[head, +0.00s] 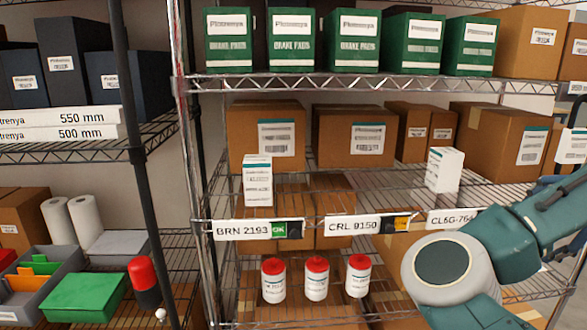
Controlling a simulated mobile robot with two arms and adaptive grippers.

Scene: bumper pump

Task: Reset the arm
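My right arm (500,245) comes in from the right edge, teal with a large pale round joint. It is bent in front of the lower right shelves and hides part of them. Its gripper is outside the picture, so I cannot see whether it holds anything. My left arm and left gripper do not show. A small white box with a teal top (257,182) stands upright at the middle shelf's front, above the BRN 2193 label (243,231). Another white box (444,169) stands farther right on that shelf.
Green brake pad boxes (353,42) line the top wire shelf. Brown cartons (355,137) fill the middle shelf's back. Three white bottles with red caps (316,279) stand below. A left rack holds dark boxes (62,58), paper rolls (84,220) and a green-lidded bin (84,297).

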